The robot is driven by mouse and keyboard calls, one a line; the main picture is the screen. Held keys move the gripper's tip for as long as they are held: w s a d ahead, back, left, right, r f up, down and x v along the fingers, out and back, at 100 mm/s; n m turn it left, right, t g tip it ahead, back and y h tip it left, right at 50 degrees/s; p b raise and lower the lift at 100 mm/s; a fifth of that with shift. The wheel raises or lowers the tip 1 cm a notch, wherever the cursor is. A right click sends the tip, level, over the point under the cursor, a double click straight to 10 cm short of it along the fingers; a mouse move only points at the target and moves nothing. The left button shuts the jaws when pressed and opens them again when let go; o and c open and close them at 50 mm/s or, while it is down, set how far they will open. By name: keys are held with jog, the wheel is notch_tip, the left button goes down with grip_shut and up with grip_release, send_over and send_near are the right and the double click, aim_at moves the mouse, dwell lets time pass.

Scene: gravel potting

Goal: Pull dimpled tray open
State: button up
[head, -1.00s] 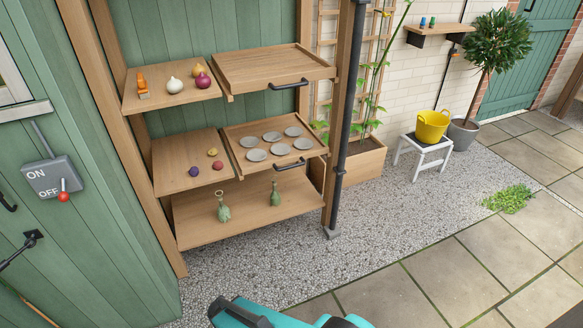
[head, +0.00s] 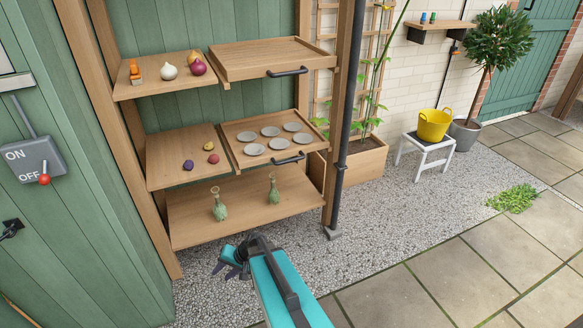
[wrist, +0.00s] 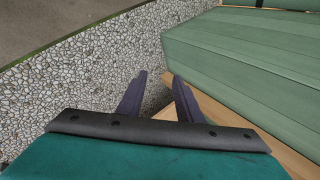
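The dimpled tray (head: 240,135) is a wooden tray at the right of the middle shelf level in the head view, with several round grey dimples on top. Its dark bar handle (head: 288,159) is on the front edge. My gripper (head: 227,268) is low in front of the shelves, below and left of the handle and apart from it. In the wrist view, the two dark fingers (wrist: 160,92) stand apart with nothing between them, over gravel and a wooden edge. The tray handle is not visible in the wrist view.
A plain wooden drawer (head: 272,57) with a similar handle is above the tray. Two green bottles (head: 219,207) stand on the bottom shelf. A dark post (head: 343,150) rises right of the shelves. The gravel (head: 400,215) in front is mostly clear.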

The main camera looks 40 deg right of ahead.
jog(key=w+d+r+m+t+h+b, duration=0.1)
jog(key=w+d+r+m+t+b, duration=0.2)
jog(key=d, duration=0.5)
jog(key=m+t+h+b, duration=0.6)
jog(key=m+h, duration=0.3)
jog(key=m, duration=0.1)
send_near(292, 161)
jog(key=v, duration=0.3)
jog(key=shift+a+r, duration=0.1)
jog(key=shift+r, duration=0.05)
jog(key=shift+n, duration=0.3)
jog(key=shift+x, duration=6.9)
